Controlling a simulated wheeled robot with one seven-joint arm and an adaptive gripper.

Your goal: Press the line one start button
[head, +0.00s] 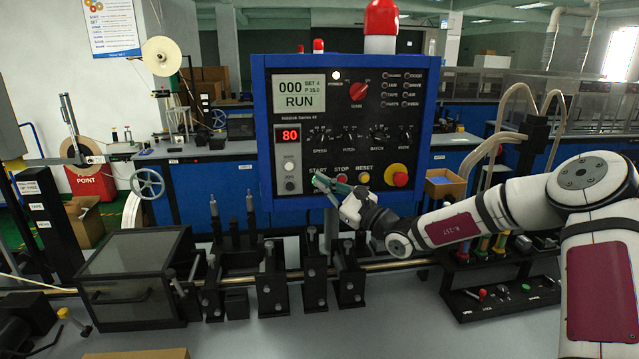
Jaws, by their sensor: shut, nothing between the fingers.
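The blue-framed control panel (436,100) stands upright in the middle of the head view. Its lower row carries the START, STOP and RESET labels. Green shows below the START label, at the start button (317,180), which is largely covered by my fingertips. My gripper (322,184) is shut and empty, reaching in from the right with its tips in front of that button. I cannot tell whether they touch it. The yellow reset button (364,178) is in view. The screen (299,94) reads RUN.
A red emergency knob (399,179) on a yellow base sits right of the reset button. Below the panel, several black roller stands (270,285) line a rod above the grey bench. A dark clear-lidded box (137,275) stands at left. A switch box (500,298) lies at lower right.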

